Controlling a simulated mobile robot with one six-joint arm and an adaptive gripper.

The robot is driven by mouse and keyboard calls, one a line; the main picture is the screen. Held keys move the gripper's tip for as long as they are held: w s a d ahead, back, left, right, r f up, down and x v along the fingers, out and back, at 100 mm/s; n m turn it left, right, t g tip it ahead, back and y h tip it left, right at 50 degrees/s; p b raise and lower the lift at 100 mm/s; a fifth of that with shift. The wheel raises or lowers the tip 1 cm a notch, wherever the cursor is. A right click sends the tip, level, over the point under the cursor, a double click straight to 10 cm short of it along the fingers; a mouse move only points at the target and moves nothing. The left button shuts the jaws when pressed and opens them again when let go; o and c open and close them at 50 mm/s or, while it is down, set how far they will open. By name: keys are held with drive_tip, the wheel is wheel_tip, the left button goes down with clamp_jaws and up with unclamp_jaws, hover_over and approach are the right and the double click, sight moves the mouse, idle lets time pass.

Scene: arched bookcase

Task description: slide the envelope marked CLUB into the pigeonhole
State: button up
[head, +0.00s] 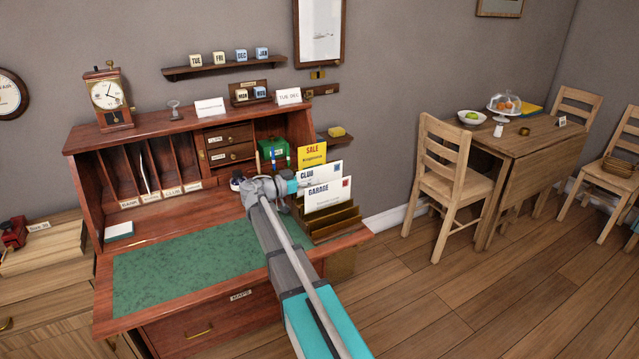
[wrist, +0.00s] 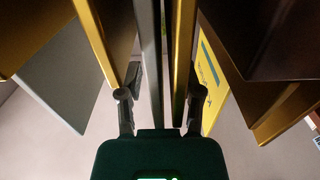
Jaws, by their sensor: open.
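The white CLUB envelope (head: 318,171) stands upright in a stepped brown letter rack (head: 333,222) on the right end of the desk. It is between the yellow SALE envelope (head: 312,153) behind and the white GARAGE envelope (head: 328,194) in front. My gripper (wrist: 160,88) is open at the rack. In the wrist view a pale upright edge, apparently the CLUB envelope (wrist: 149,60), lies between the fingers. Contact cannot be told. In the head view my arm hides the fingertips. The labelled pigeonholes (head: 162,165) are at the desk's left; their small labels are hard to read.
A thin white item (head: 143,174) stands in one pigeonhole. A clock (head: 107,98) and white cards (head: 210,107) stand on the bureau's top. A green box (head: 272,149) is in the right compartment, and a chair (head: 455,185) stands farther right.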

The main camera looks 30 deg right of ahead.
clamp_jaws()
drive_tip(key=shift+r, duration=0.15)
idle(0.4)
wheel_tip(320, 180, up, 2)
drive_tip(key=p, duration=0.2)
drive_tip(key=shift+r+p, duration=0.25)
drive_tip(key=shift+p, duration=0.15)
drive_tip(key=s+r+p, duration=0.1)
drive_tip(key=r+p, duration=0.1)
drive_tip(key=s+r+p, duration=0.4)
drive_tip(key=shift+s+a+r+p, duration=0.1)
drive_tip(key=shift+a+r+p, duration=0.2)
drive_tip(key=shift+r+p, duration=0.1)
drive_tip(key=s+a+r+p, duration=0.1)
drive_tip(key=s+r+p, duration=0.2)
drive_tip(key=s, duration=0.5)
drive_tip(key=shift+s+r, duration=0.2)
drive_tip(key=shift+s, duration=0.2)
drive_tip(key=shift+r+p, duration=0.1)
drive_tip(key=shift+p, duration=0.2)
wheel_tip(320, 180, up, 6)
drive_tip(key=p, duration=0.5)
drive_tip(key=shift+f+p, duration=0.2)
drive_tip(key=shift+p, duration=0.1)
